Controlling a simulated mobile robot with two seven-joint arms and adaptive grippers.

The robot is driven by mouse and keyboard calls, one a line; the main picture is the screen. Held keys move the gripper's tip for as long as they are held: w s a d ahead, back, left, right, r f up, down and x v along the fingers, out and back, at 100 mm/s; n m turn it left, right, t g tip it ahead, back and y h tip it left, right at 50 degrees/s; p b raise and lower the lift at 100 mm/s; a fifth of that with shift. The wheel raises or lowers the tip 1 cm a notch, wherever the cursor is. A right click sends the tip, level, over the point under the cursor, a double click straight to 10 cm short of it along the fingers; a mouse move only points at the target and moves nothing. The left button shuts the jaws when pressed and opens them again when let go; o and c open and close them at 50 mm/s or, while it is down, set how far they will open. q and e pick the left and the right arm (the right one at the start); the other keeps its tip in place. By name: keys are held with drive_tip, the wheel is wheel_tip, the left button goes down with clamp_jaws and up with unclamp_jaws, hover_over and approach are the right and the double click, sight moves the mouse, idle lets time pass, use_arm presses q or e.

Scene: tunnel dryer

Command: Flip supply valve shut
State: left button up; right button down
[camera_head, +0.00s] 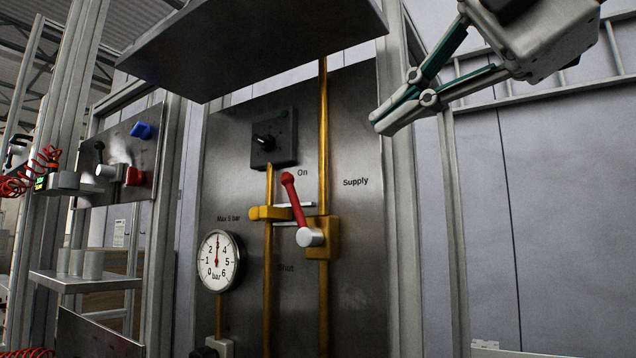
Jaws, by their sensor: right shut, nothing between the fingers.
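The supply valve's red lever (295,202) points up and slightly left, with its tip just below the word "On". Its silver hub (309,237) sits on a brass valve body (325,240) on the vertical yellow pipe. The label "Supply" is printed to the right and "Shut" below. My right gripper (380,120) is at the upper right, its fingers shut and empty, pointing left. It is apart from the lever, above and to the right of it in the picture. My left gripper is not in view.
A pressure gauge (218,261) marked in bar is at the panel's lower left. A black rotary switch (274,139) is above the lever. A dark metal hood (245,45) overhangs the panel. A frame post (397,200) stands between panel and grey wall.

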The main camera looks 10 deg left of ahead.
drive_tip(key=p, duration=0.3)
approach(287, 188)
drive_tip(key=x, duration=0.4)
drive_tip(key=f+x, duration=0.1)
drive_tip(key=x, duration=0.1)
drive_tip(key=shift+w+d, duration=0.25)
drive_tip(key=shift+w+a+b, duration=0.1)
drive_tip(key=shift+a+b, duration=0.1)
drive_tip(key=shift+b, duration=0.2)
drive_tip(key=shift+a, duration=0.1)
drive_tip(key=shift+w+a+b, duration=0.1)
drive_tip(key=shift+a+b, duration=0.05)
drive_tip(key=shift+b, duration=0.3)
drive_tip(key=shift+w+a+f+b, duration=0.1)
drive_tip(key=shift+w+a+b, duration=0.15)
drive_tip(key=shift+a+b, duration=0.35)
drive_tip(key=shift+w+a+f+b, duration=0.15)
drive_tip(key=shift+w+a+b, duration=0.1)
drive_tip(key=shift+a+b, duration=0.35)
